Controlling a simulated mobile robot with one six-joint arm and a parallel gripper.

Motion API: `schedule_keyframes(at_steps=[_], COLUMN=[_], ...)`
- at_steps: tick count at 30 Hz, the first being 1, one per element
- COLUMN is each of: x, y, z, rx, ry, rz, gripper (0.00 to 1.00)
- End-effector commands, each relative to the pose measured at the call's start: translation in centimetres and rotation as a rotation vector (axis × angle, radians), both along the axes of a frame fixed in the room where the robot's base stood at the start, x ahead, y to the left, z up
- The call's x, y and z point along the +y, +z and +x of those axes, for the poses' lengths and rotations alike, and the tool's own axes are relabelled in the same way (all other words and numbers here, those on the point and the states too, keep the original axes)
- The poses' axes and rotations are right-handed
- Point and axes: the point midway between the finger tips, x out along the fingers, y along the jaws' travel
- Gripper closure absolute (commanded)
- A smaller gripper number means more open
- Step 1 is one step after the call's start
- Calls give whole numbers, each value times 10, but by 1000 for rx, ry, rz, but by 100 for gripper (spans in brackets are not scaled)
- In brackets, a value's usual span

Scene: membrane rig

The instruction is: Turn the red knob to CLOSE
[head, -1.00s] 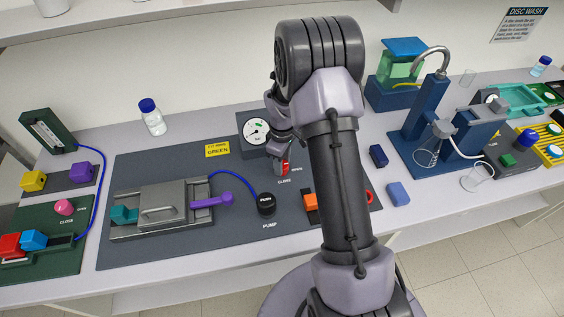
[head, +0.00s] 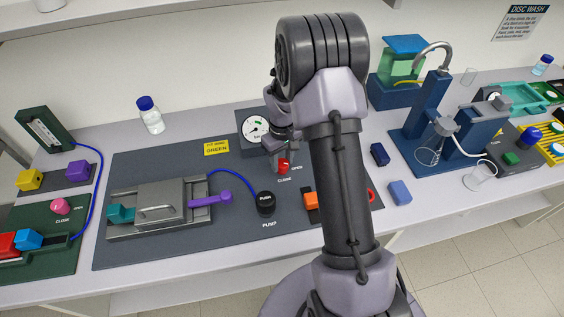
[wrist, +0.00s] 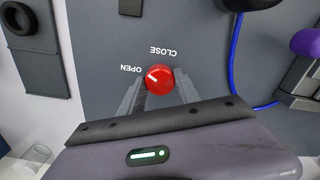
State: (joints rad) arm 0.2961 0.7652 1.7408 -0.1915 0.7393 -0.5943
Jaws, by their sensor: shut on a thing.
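The red knob (head: 284,167) stands on the dark grey panel (head: 185,150), below the gauge, with OPEN and CLOSE labels beside it. In the wrist view the knob (wrist: 160,83) has a white mark pointing up-left, towards the OPEN label (wrist: 137,69). The CLOSE label (wrist: 163,50) is above the knob there. My gripper (wrist: 158,88) is shut on the knob, with one finger at each side of it. In the head view my gripper (head: 278,158) is at the knob, partly hidden by my arm.
The round gauge (head: 256,129) is behind the knob. The black pump button (head: 265,203), an orange block (head: 311,200) and a clamp with a purple lever (head: 212,199) are near it. A blue stand (head: 428,130) is to the right.

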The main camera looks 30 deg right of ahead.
Motion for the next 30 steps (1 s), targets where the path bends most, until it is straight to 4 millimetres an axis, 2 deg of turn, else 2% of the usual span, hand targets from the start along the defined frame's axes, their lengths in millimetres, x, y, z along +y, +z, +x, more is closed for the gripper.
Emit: schedule_keyframes(at_steps=[21,30], x=[-1,-1], y=[-1,0], z=[1,1], rx=[-4,-4], ry=[-672,-899], rz=[0,0], gripper=[100,100])
